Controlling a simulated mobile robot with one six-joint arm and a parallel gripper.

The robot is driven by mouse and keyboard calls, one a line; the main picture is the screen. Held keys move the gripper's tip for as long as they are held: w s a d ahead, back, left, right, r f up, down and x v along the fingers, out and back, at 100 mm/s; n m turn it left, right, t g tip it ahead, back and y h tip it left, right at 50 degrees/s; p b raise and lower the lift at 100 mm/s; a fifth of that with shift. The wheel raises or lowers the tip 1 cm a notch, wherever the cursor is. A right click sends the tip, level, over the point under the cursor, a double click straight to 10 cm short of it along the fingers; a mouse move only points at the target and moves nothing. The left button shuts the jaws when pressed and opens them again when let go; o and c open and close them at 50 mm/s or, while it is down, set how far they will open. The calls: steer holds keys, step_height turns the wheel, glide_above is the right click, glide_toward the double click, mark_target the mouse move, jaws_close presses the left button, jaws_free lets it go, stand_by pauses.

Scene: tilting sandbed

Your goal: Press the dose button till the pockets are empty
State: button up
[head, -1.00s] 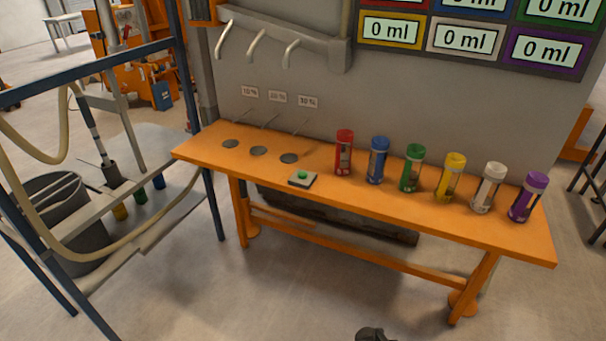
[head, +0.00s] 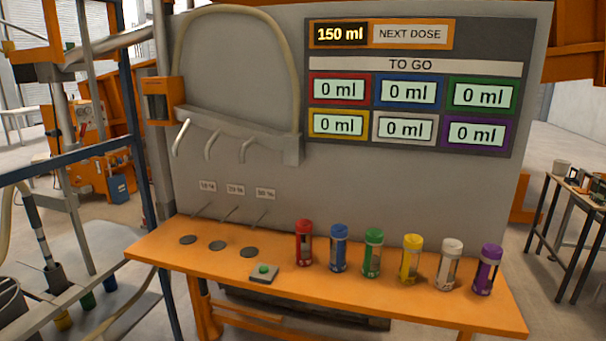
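The dose button appears to be the green button (head: 264,268) on a small grey box on the front part of the orange bench. Nothing touches it. The wall display (head: 408,85) reads 150 ml beside NEXT DOSE, and all of its TO GO fields read 0 ml. I cannot tell for sure which parts are the pockets. Several clear tubes stand upright in a row on the bench, with caps in red (head: 304,228), blue (head: 339,232), green (head: 373,237), yellow (head: 412,241), white (head: 451,246) and purple (head: 490,252). My gripper is not in view.
The orange bench (head: 160,252) has three dark round discs (head: 217,246) at its left, below signs and three hooked spouts (head: 212,145). A blue frame with a hose and bucket stands at left. A dark table (head: 575,215) stands at right.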

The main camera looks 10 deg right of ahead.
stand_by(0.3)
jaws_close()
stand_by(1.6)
